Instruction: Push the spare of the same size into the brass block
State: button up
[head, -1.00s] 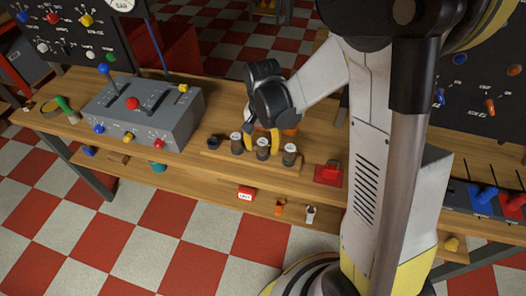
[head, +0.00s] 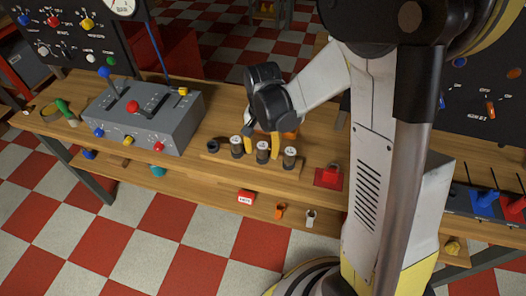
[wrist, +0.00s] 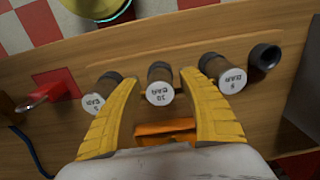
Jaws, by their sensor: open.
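Three dark-and-brown cylinders with white labelled caps stand in a row on a wooden strip (head: 222,158). In the wrist view the middle one (wrist: 159,92) seems to read 10 BAR, the right one (wrist: 224,75) 8 BAR, and the left one (wrist: 97,97) perhaps 5 BAR. My gripper (wrist: 161,77) is open, its yellow fingers on either side of the middle cylinder. In the head view my gripper (head: 261,148) is over the row. An orange-brown block (wrist: 167,131) lies behind the row, partly hidden by the fingers; I cannot tell whether it is the brass block.
A grey lever box (head: 150,120) stands left on the bench, and a red padlock-like thing on a red plate (head: 329,178) is to the right. A lower shelf (head: 190,190) holds small items.

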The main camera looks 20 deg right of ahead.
aim_at(263, 145)
jog(key=shift+c, duration=0.2)
grip_shut()
jog(key=shift+r+p, duration=0.5)
jog(key=shift+r, duration=0.2)
jog(key=shift+r+p, duration=1.2)
jog(key=shift+r, duration=0.5)
